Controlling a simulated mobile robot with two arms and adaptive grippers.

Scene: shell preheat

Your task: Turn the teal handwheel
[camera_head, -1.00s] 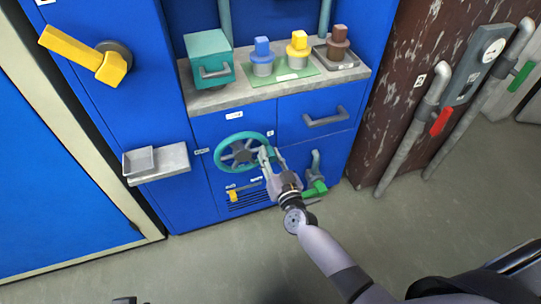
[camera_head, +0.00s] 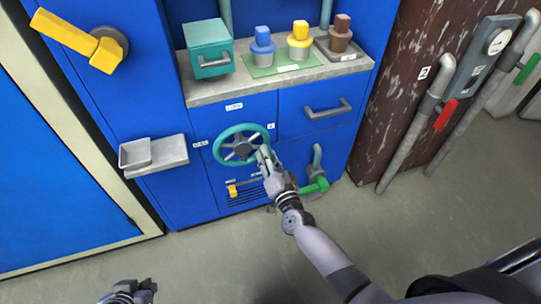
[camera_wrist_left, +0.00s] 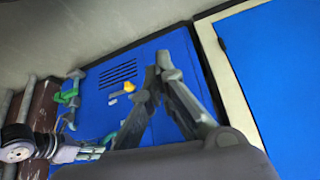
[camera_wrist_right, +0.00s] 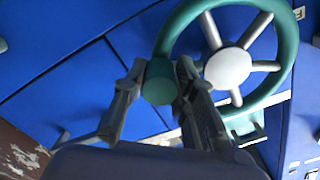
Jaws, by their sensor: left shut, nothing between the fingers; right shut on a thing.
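The teal handwheel (camera_head: 241,132), with grey spokes and hub, is mounted on the front of the blue cabinet. It also shows close in the right wrist view, with a pale hub (camera_wrist_right: 228,68). My right gripper (camera_head: 264,158) is at the lower right of the wheel. In the right wrist view its fingers (camera_wrist_right: 160,85) are closed around a round teal knob on the rim. My left gripper (camera_head: 134,294) is low at the bottom edge of the head view, away from the wheel. In the left wrist view its fingertips (camera_wrist_left: 161,66) meet with nothing between them.
Above the wheel, a grey shelf (camera_head: 228,91) holds a teal box (camera_head: 208,47) and several coloured knobs. A small yellow lever (camera_head: 235,190) and a green-handled pipe (camera_head: 315,187) are below. A grey ledge (camera_head: 173,155) juts out at left. The floor in front is clear.

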